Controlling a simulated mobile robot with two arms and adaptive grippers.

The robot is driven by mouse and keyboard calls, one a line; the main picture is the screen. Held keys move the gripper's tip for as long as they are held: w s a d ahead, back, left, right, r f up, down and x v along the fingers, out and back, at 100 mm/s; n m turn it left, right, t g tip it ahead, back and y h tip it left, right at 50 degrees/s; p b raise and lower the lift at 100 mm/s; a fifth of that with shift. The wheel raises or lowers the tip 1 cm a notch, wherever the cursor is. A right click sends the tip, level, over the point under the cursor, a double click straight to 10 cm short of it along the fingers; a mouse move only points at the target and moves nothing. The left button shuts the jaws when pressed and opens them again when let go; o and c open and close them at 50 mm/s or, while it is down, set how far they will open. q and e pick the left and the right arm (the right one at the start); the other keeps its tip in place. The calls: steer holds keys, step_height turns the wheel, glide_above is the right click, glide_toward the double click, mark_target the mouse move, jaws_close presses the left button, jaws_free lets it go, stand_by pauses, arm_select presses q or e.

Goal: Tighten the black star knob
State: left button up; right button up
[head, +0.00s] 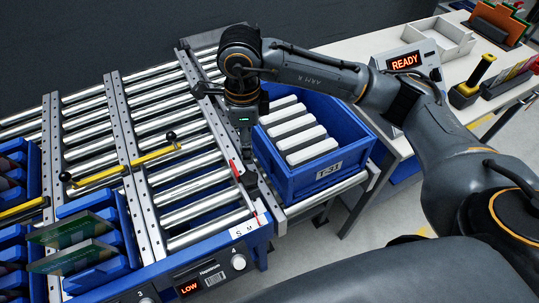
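My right gripper (245,168) points down at the rail between the roller conveyor and the blue crate, beside the crate's left wall. Its fingers are dark and small against dark parts, so I cannot tell whether they are open or shut. I cannot clearly make out the black star knob. A dark shape at the fingertips may be part of it, but the gripper hides that spot. A thin red strip shows just left of the fingers. My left gripper is not in view.
The blue crate (305,186) marked T-31 holds several white-topped blocks. The roller conveyor (185,190) has yellow bars (155,155) with black ball knobs. Blue bins with green boards (75,257) stand lower left. A white bench (350,50) bears a READY display (405,62).

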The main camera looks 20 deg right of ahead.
steer(key=p, duration=0.2)
glide_above(249, 178)
steer(key=shift+n, duration=0.3)
step_height(249, 178, down, 6)
steer(key=shift+a+r, duration=0.1)
steer(key=shift+a, duration=0.05)
step_height(249, 178, down, 6)
steer(key=shift+r+p, duration=0.1)
steer(key=shift+p, duration=0.65)
steer(key=shift+f, duration=0.8)
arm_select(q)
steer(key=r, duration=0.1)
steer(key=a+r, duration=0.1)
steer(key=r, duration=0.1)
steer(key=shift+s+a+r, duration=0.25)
